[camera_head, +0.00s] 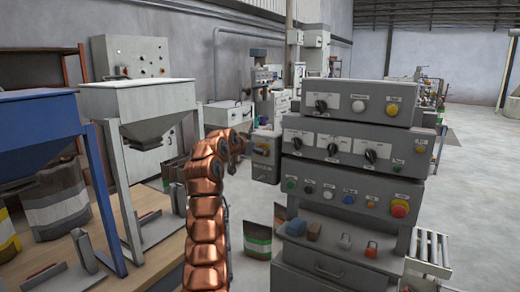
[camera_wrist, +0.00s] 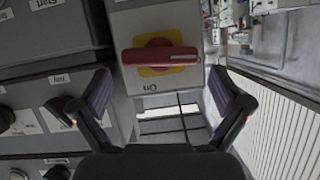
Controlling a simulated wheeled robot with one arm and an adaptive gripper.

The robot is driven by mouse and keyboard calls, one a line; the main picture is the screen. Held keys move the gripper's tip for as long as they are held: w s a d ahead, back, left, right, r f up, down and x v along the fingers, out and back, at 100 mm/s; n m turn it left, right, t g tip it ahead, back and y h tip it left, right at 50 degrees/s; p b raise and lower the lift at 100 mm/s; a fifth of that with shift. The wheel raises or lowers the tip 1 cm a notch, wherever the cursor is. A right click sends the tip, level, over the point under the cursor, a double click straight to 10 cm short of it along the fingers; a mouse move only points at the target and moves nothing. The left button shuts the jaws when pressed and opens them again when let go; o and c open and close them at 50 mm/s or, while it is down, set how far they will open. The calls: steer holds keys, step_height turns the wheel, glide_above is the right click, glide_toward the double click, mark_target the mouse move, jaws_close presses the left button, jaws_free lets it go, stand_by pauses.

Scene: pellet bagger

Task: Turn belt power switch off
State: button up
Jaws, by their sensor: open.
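The belt power switch is a red rotary handle (camera_wrist: 160,56) on a yellow plate (camera_wrist: 160,70), set on a grey box (camera_wrist: 118,22). In the wrist view the handle lies crosswise, with an upside-down "ON" label below it. The switch (camera_head: 261,150) also shows small in the head view, on the box left of the control panel stack. My gripper (camera_wrist: 160,78) is open, with one dark finger on each side of the switch and a little below it in the picture. The fingers appear apart from the handle. In the head view my copper arm reaches up towards the box; the gripper itself is hardly distinguishable.
The stacked control panel (camera_head: 350,150) with knobs and buttons stands right of the switch box. A red emergency button (camera_head: 400,208) sits low on it. A workbench (camera_head: 150,235) with hoppers is at left. Open floor lies at the far right.

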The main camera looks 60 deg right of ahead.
steer(key=shift+p+x, duration=0.35)
steer(key=shift+x, duration=1.5)
steer(key=shift+c, duration=0.2)
steer(key=c, duration=0.9)
steer(key=shift+o, duration=0.2)
steer(key=shift+w+r+n+p, duration=0.1)
steer(key=shift+r+n+p, duration=0.25)
steer(key=shift+p, duration=0.35)
steer(key=shift+f+g, duration=0.25)
steer(key=shift+g, duration=0.15)
steer(key=o, duration=0.9)
